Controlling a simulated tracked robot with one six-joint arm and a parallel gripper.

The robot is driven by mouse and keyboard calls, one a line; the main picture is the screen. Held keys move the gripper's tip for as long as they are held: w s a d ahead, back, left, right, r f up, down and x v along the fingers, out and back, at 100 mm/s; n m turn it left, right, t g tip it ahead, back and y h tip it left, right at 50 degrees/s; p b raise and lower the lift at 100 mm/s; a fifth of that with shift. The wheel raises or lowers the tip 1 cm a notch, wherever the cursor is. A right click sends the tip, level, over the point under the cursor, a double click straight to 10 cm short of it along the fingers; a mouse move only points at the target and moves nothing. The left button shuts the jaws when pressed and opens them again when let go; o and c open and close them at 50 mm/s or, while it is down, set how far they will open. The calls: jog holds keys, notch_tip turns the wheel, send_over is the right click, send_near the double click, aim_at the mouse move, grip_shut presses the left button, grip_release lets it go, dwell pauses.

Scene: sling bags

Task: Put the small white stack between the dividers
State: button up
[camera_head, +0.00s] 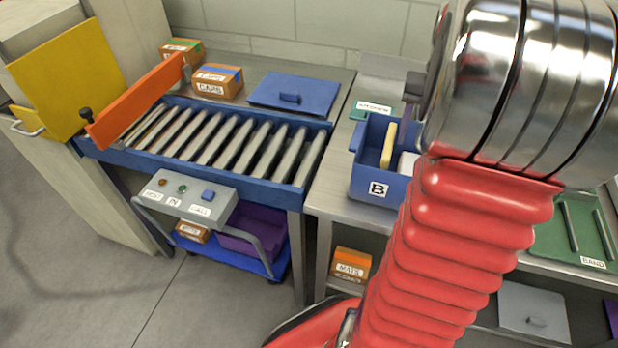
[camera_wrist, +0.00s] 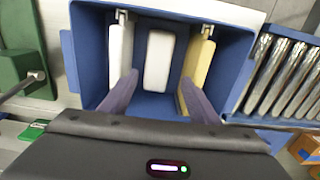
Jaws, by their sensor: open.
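In the wrist view, the small white stack (camera_wrist: 158,62) is a rounded white block inside the blue bin (camera_wrist: 232,62). It sits between a white upright slab (camera_wrist: 120,52) on the left and a yellow upright slab (camera_wrist: 199,62) on the right, which look like the dividers. Each slab has a metal clip at its top end. My gripper (camera_wrist: 158,80) is open, its purple fingers apart on either side of the stack's near end, with nothing between them clearly held. In the head view, the bin (camera_head: 364,187) is labelled B; my arm hides part of it and the gripper.
A roller conveyor (camera_head: 240,176) with an orange bar (camera_head: 136,103) stands left of the bin. A blue lid (camera_head: 295,94) and cardboard boxes (camera_head: 217,80) lie behind it. A green tray (camera_head: 586,228) is on the right. A grey control box (camera_head: 184,196) sits in front.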

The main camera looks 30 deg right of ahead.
jog(key=w+a+r+n+t, duration=0.1)
jog(key=w+a+r+n, duration=0.15)
jog(key=a, duration=0.75)
jog(key=s+a+n+t, duration=0.2)
jog(key=a+n, duration=0.1)
jog(key=a, duration=1)
jog(key=s+a+r+n+t, duration=0.1)
jog(key=a+n, duration=0.3)
jog(key=a, duration=0.9)
jog(key=shift+s+a+t, duration=0.25)
jog(key=shift+s+t, duration=0.55)
jog(key=shift+s, duration=0.1)
jog(key=shift+r, duration=0.1)
jog(key=shift+c, duration=0.3)
